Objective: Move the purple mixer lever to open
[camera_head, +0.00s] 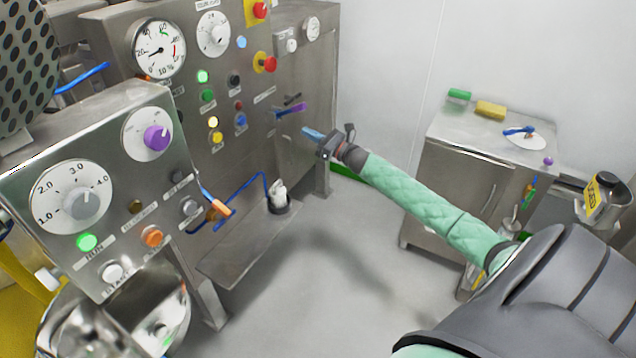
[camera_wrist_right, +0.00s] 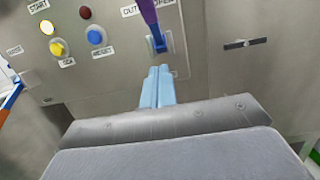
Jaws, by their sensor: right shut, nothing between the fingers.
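The purple lever (camera_head: 291,109) sticks out from the right part of the steel control panel in the head view. In the right wrist view the purple lever (camera_wrist_right: 150,12) enters from the top edge and meets a blue pivot in a slot, under a label partly hidden by it. My right gripper (camera_head: 312,133) is just below and right of the lever in the head view, apart from it. In the wrist view its light blue fingers (camera_wrist_right: 159,72) are together and empty, pointing at the slot just below the lever's base. My left gripper is not in view.
The steel panel (camera_head: 222,130) carries gauges, knobs, lit buttons and a red emergency button (camera_head: 268,63). A nearer control box (camera_head: 110,210) stands at left. A steel cabinet (camera_head: 470,185) stands at right. The grey floor between is open.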

